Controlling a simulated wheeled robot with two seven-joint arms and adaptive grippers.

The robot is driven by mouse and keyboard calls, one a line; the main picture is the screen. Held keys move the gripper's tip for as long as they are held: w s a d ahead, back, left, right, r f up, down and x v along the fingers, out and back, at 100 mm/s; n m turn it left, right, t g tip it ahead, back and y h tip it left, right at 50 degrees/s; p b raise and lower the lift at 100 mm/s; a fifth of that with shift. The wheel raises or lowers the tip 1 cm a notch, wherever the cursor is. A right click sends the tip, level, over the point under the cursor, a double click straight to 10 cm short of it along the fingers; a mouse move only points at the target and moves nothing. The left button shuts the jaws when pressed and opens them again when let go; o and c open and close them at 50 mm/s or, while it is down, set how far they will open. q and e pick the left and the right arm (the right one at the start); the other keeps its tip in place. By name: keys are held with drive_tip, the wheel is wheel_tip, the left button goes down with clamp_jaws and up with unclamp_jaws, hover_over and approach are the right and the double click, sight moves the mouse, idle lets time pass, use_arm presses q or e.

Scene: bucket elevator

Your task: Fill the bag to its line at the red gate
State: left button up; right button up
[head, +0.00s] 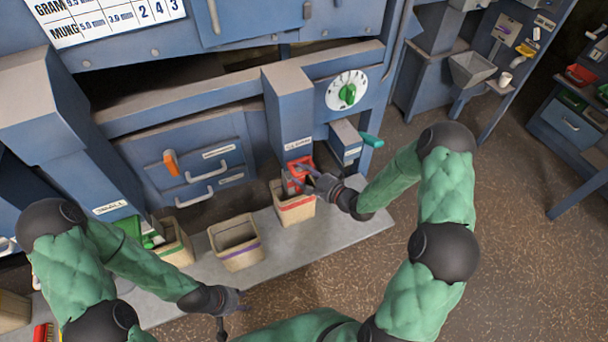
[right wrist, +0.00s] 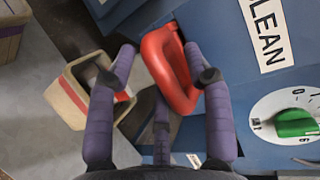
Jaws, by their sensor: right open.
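The red gate (head: 299,168) is on the front of a blue chute labelled CLEAN. Its red loop handle (right wrist: 172,68) shows in the right wrist view. A tan paper bag with a red line (head: 296,212) stands below the gate on the grey shelf; it also shows in the right wrist view (right wrist: 72,106). I cannot tell how full it is. My right gripper (head: 303,177) is open at the gate, with the handle between its spread purple fingers (right wrist: 168,62). My left gripper (head: 238,300) hangs empty over the shelf's front edge; its finger opening is unclear.
A bag with a purple line (head: 236,252) and a bag with a green line (head: 174,247) stand left on the shelf (head: 345,232). A green gate (head: 132,228) is above the latter.

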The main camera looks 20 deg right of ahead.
drive_tip(key=shift+w, duration=0.1)
clamp_jaws()
drive_tip(key=shift+s+d+p, duration=0.1)
drive_tip(key=shift+s+p, duration=0.3)
drive_tip(key=shift+s, duration=1.45)
unclamp_jaws()
drive_tip(key=v, duration=1.2)
drive_tip(key=shift+f, duration=0.15)
